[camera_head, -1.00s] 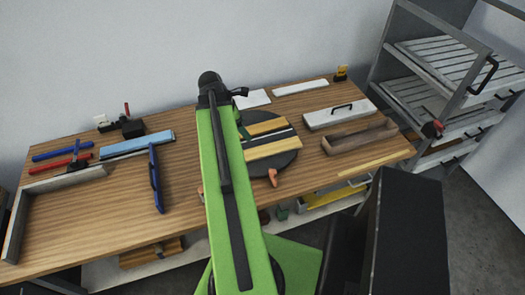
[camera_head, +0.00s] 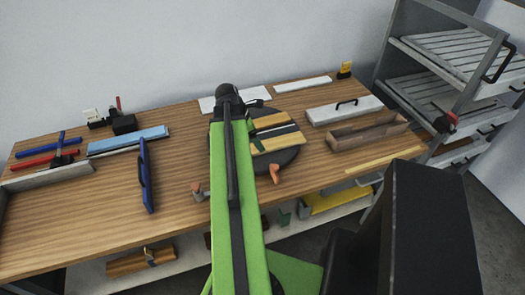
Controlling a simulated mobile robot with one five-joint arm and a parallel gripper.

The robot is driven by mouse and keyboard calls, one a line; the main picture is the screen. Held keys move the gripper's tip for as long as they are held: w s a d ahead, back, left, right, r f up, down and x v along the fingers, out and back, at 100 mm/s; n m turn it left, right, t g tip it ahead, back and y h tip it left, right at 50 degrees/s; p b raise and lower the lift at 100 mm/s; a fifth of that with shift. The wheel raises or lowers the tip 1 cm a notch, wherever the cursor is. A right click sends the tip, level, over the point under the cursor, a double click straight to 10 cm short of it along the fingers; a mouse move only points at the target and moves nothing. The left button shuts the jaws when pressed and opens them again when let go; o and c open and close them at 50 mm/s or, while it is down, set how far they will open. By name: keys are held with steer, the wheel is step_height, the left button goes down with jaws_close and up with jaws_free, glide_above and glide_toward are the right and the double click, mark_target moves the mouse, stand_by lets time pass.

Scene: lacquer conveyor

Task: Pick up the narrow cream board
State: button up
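A narrow cream-white board (camera_head: 302,84) lies flat near the back edge of the wooden bench (camera_head: 95,225), right of centre. A wider white board (camera_head: 214,103) lies left of it, partly hidden behind my arm. A thin pale yellowish strip (camera_head: 385,159) lies along the bench's front right edge. My green arm stretches forward over the bench, and my gripper (camera_head: 228,92) is at its dark far end, left of the narrow board and apart from it in the picture. Its fingers are hidden, so I cannot tell whether it is open.
A dark round plate (camera_head: 283,164) with yellow and black strips sits right of my arm. A blue frame (camera_head: 146,175) stands at left. A grey rack (camera_head: 420,95) stands beyond.

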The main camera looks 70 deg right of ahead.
steer(key=b+x, duration=0.3)
steer(key=x, duration=0.1)
steer(key=shift+d+f, duration=0.1)
steer(key=shift+f, duration=0.15)
steer(key=shift+s+r, duration=0.1)
steer(key=shift+r, duration=0.1)
steer(key=c, duration=1.7)
steer(key=shift+r, duration=0.15)
